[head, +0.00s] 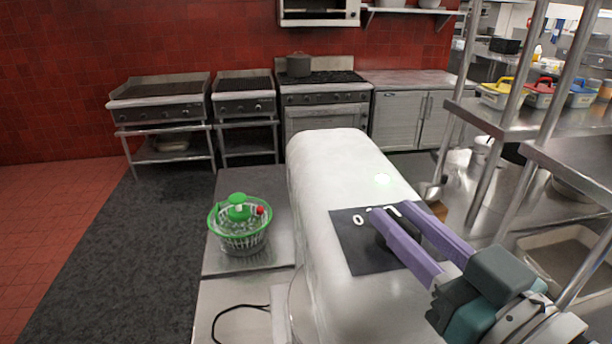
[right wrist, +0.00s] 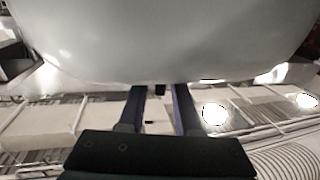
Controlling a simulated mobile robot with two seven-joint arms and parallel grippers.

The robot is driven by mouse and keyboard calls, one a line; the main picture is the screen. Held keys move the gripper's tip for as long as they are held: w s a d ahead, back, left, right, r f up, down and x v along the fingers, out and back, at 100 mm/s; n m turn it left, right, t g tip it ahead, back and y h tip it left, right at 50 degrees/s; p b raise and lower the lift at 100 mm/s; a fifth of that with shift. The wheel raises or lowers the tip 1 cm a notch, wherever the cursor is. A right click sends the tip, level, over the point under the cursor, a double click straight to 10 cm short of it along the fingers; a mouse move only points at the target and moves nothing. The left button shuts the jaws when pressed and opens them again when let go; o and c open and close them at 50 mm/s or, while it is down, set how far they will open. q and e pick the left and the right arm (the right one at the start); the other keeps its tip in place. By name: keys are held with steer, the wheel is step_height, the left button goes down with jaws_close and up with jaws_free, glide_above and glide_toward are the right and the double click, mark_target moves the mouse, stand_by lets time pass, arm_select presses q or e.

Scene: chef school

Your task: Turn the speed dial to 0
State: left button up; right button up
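The mixer is a large pale machine (head: 335,170) with a dark panel (head: 358,255) on its side. White markings, including a 0, show along the panel's top edge. My right gripper (head: 390,208) reaches in from the lower right, its two purple fingers over the panel and covering part of the markings. In the right wrist view, the fingers (right wrist: 160,91) are apart, and a small dark piece, apparently the speed dial (right wrist: 160,89), shows between their tips. I cannot tell whether they touch it. The dial's pointer and setting are hidden. My left gripper is not in view.
A green and clear salad spinner (head: 240,230) stands on the steel table left of the mixer. A black cord lies in front of it. Steel shelving (head: 480,115) with upright posts stands close on the right. Stoves (head: 325,95) line the red back wall.

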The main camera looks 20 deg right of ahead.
jaws_close()
steer(key=shift+n+y, duration=0.3)
steer(key=shift+y, duration=0.1)
steer(key=n+y, duration=0.1)
steer(key=y, duration=0.2)
steer(key=shift+n, duration=0.4)
steer(key=shift+d+n+g+y+b, duration=0.1)
steer(key=shift+n+g+y+b, duration=0.9)
steer(key=shift+n+y, duration=0.85)
steer(key=shift+m+y, duration=0.35)
steer(key=shift+o, duration=1.2)
jaws_free()
